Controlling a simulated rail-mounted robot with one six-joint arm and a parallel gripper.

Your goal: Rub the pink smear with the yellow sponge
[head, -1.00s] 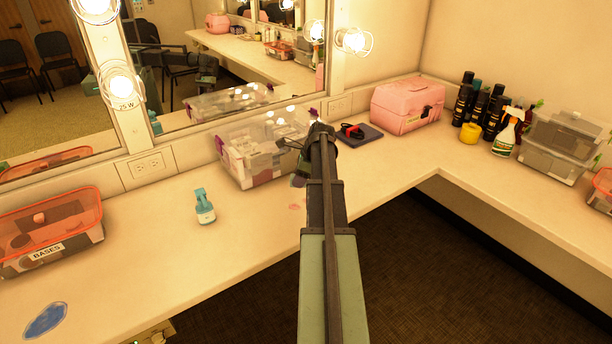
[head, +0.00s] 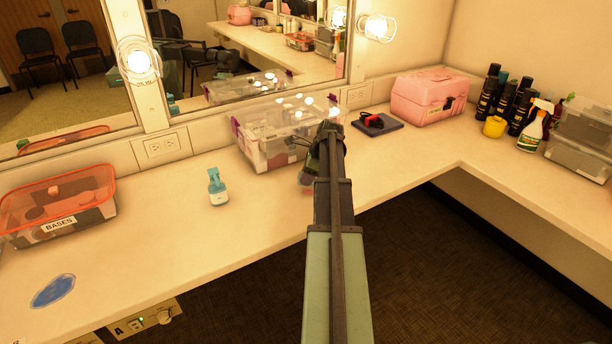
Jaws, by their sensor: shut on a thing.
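My gripper (head: 306,178) is low over the counter in front of the clear bin, mostly hidden behind my own arm. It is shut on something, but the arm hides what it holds. I cannot make out a sponge there. A small pink patch, probably the pink smear (head: 306,189), shows at the lower left edge of my gripper. Most of it is covered, and I cannot tell whether anything touches it. A short yellow, round object (head: 494,126) stands by the dark bottles at the right; I cannot tell what it is.
A clear bin (head: 262,155) stands just behind my gripper. A small blue-capped bottle (head: 217,188) is left of it. A pink case (head: 430,97) and dark pad (head: 377,124) are right. The counter's front edge is near.

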